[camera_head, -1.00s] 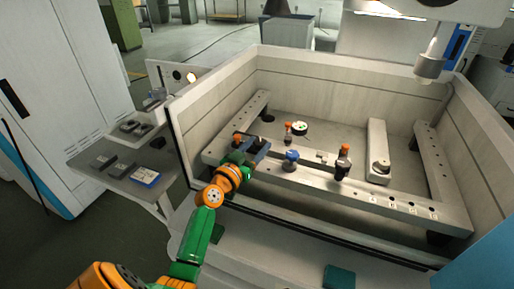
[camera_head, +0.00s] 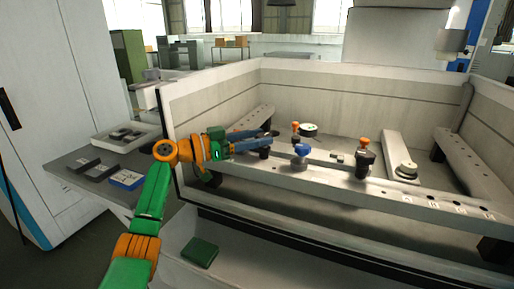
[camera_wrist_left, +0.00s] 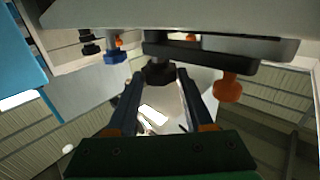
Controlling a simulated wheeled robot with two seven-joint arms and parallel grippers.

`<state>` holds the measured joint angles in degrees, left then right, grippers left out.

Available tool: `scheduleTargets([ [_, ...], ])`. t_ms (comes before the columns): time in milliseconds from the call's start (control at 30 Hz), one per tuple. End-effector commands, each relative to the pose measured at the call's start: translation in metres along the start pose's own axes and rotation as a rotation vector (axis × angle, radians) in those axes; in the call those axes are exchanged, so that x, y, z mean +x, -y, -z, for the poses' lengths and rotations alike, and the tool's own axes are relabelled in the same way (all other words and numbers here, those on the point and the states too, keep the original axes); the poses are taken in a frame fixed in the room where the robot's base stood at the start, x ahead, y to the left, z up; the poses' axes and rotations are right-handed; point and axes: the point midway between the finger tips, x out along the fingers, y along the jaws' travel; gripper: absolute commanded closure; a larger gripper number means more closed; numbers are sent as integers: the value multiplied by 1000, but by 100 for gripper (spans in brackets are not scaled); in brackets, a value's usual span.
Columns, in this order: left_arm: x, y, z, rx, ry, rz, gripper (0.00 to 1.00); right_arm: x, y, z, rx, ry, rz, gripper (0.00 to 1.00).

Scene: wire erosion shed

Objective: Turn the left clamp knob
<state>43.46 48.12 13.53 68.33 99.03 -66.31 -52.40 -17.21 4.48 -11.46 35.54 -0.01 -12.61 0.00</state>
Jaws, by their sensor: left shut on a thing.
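The left clamp knob (camera_wrist_left: 158,72) looks like a black lobed knob below a dark clamp bar (camera_wrist_left: 200,55) in the left wrist view. My left gripper (camera_wrist_left: 160,76) has its two fingers on either side of this knob and is shut on it. In the head view my left gripper (camera_head: 272,140) reaches in level from the left at the left part of the fixture rail (camera_head: 330,176). Its fingers hide the knob there. An orange knob (camera_wrist_left: 228,88) hangs from the same clamp bar, to the right. My right gripper is not in view.
A blue knob (camera_head: 302,150) stands on the rail to the right of my gripper, with a black, orange-topped clamp post (camera_head: 364,158) further right. The tank wall (camera_head: 215,103) rises behind. A side shelf (camera_head: 75,165) holds trays, and a green block (camera_head: 199,252) lies in front.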

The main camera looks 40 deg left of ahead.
Motion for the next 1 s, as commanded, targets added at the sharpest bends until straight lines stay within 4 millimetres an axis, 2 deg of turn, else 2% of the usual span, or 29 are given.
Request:
scheduleTargets([
  [633,1,0,-2,-1,7,-53,100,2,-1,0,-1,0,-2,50],
  [667,1,0,-2,-1,7,-53,43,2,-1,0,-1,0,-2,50],
  [733,1,0,-2,-1,7,-53,24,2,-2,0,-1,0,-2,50],
  [767,1,0,-2,-1,6,-52,18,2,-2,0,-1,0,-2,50],
  [1000,0,1,-1,-1,4,-51,18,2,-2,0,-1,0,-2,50],
])
